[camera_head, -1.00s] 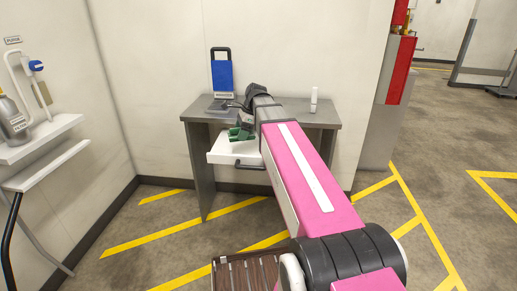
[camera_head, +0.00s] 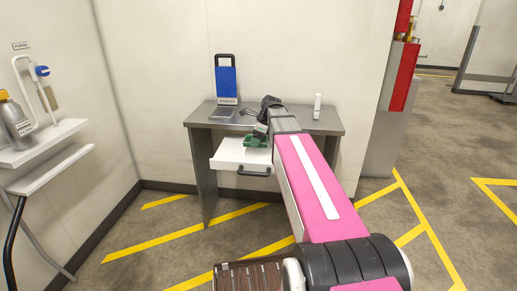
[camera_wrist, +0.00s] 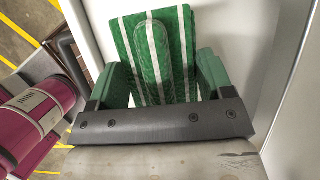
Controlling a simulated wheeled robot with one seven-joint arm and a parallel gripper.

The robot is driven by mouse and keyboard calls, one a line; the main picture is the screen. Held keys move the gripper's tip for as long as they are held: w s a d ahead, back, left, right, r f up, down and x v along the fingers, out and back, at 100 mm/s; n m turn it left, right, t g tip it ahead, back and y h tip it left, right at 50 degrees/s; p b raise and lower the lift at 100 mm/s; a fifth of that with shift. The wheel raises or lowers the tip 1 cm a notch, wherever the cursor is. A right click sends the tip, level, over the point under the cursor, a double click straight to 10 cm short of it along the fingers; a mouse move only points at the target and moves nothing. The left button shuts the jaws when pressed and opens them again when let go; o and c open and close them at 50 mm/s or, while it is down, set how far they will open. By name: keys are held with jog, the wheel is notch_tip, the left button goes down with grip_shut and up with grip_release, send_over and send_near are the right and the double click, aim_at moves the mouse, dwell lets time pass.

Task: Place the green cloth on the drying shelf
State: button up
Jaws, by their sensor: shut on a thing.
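My gripper (camera_head: 258,137) is over the open white drawer (camera_head: 228,153) of the grey desk, partly hidden by my arm. In the wrist view, my gripper (camera_wrist: 163,78) is shut on the green cloth (camera_wrist: 133,43), which has white stripes and a raised fold between the two green fingers. The cloth is hard to tell from the green fingers in the head view. Two white wall shelves are at the left, an upper one (camera_head: 60,137) and a lower one (camera_head: 60,165). No label shows which is the drying shelf.
A grey bottle (camera_head: 14,122) stands on the upper shelf. Floor with yellow lines lies open between desk and left wall.

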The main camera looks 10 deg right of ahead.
aim_at(259, 153)
jog(key=shift+w+d+f, duration=0.1)
jog(key=shift+d+f, duration=0.5)
jog(key=shift+d, duration=0.1)
jog(key=shift+f, duration=1.8)
jog(key=shift+f, duration=0.1)
jog(key=o, duration=0.8)
jog(key=v, duration=1.2)
jog(key=shift+a, duration=0.1)
